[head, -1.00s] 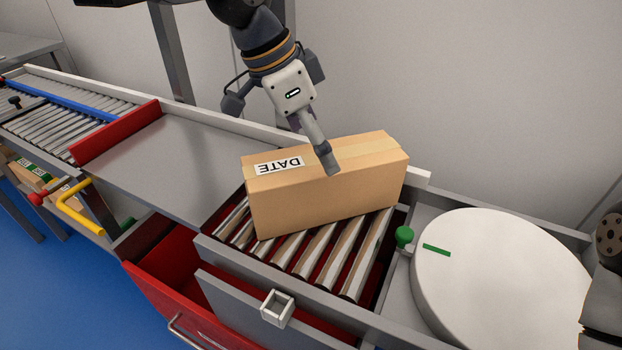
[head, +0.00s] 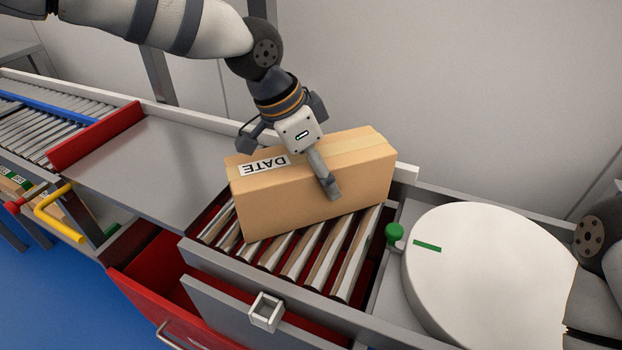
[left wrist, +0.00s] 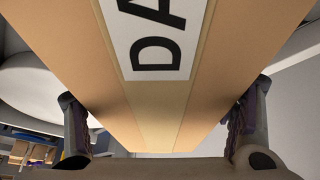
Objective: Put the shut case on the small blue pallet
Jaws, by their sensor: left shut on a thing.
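The shut case (head: 312,198) is a tan cardboard box with a tape strip and a DATE label on top. It stands upright, slightly askew, over the metal rollers; I cannot tell whether it still touches them. My left gripper (head: 316,168) comes down from above and is shut across the case's narrow width. One finger lies on the near side; the other is hidden behind the case. In the left wrist view the case (left wrist: 155,105) fills the space between both fingers. I cannot make out a small blue pallet in the head view. My right gripper is out of view.
A round white turntable (head: 490,270) with a green mark is right of the rollers (head: 300,262), beside a green knob (head: 394,233). A bare grey plate (head: 150,165) and a red barrier (head: 97,137) are to the left. A red drawer (head: 150,290) stands open below.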

